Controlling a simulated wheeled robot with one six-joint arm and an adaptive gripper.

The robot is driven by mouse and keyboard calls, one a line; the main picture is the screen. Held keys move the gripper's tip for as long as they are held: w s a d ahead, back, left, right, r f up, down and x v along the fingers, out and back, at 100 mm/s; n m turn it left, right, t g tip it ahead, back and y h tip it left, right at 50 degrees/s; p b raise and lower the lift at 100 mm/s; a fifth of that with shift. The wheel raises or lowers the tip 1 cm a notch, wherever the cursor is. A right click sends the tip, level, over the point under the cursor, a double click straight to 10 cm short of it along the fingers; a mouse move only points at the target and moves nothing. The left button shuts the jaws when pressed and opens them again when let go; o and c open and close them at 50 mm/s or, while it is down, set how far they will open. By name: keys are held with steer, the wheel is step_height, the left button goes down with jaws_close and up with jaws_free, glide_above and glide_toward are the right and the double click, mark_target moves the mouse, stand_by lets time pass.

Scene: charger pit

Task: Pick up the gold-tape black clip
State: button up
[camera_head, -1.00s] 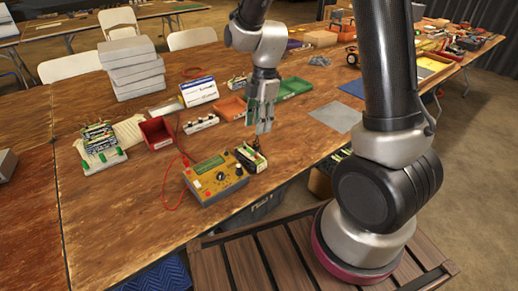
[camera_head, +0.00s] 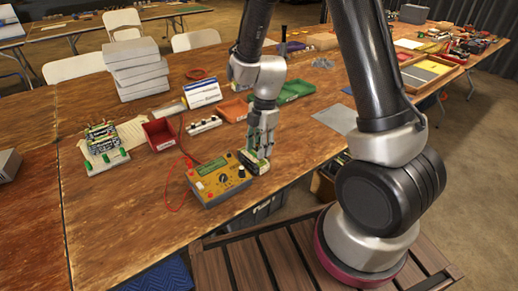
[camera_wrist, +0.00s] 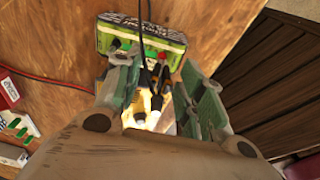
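A dark, green-edged block (camera_head: 255,161) sits at the table's front edge, right of the yellow meter; it also shows at the top of the wrist view (camera_wrist: 142,36). In the wrist view, small black clips with yellow-orange bands (camera_wrist: 155,82) lie just in front of the block, between my fingers. A red spot shows beside them. I cannot tell for sure which one is the gold-tape black clip. My gripper (camera_wrist: 160,65) points down with its fingers apart, one on each side of the clips. In the head view my gripper (camera_head: 262,146) hides the clips.
The yellow meter (camera_head: 218,180) with a red lead stands close on the left. A red bin (camera_head: 159,135), an orange tray (camera_head: 234,111) and a green tray (camera_head: 296,91) lie behind. A black cable runs above the block. The table edge is close on the right.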

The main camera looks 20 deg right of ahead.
steer(key=c, duration=0.7)
steer(key=shift+c, duration=0.2)
step_height(320, 180, up, 10)
steer(key=shift+r, duration=0.1)
